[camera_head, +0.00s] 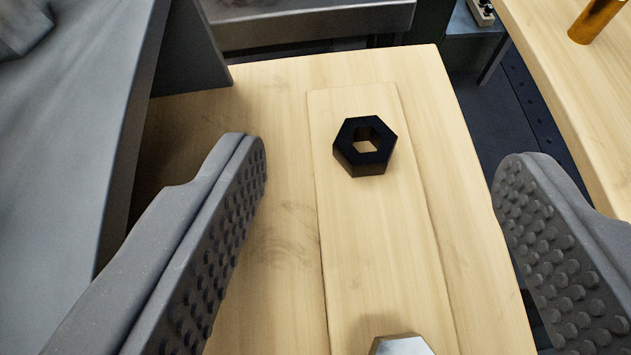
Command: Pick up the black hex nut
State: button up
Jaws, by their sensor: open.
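The black hex nut (350,164) lies flat on a raised wooden strip (385,250) on the light wooden table. Bare wood shows through its hole. My gripper (380,160) is open, with one studded grey finger on the left and the other on the right. In the picture the nut appears between the two fingertips, closer to the left one. Neither finger touches it. How high the fingers are above the table is hard to tell.
A silver metal piece (401,345) sits on the strip nearer me, cut off by the bottom edge. A grey metal structure (80,120) stands at the left. Another wooden table (560,90) with an orange-brown cylinder (594,20) is at the right, across a dark gap.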

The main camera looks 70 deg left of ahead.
jog(key=b, duration=0.1)
send_near(365, 149)
jog(key=shift+x, duration=1)
jog(key=shift+b+x, duration=0.55)
jog(key=shift+x, duration=2.85)
jog(key=c, duration=1.1)
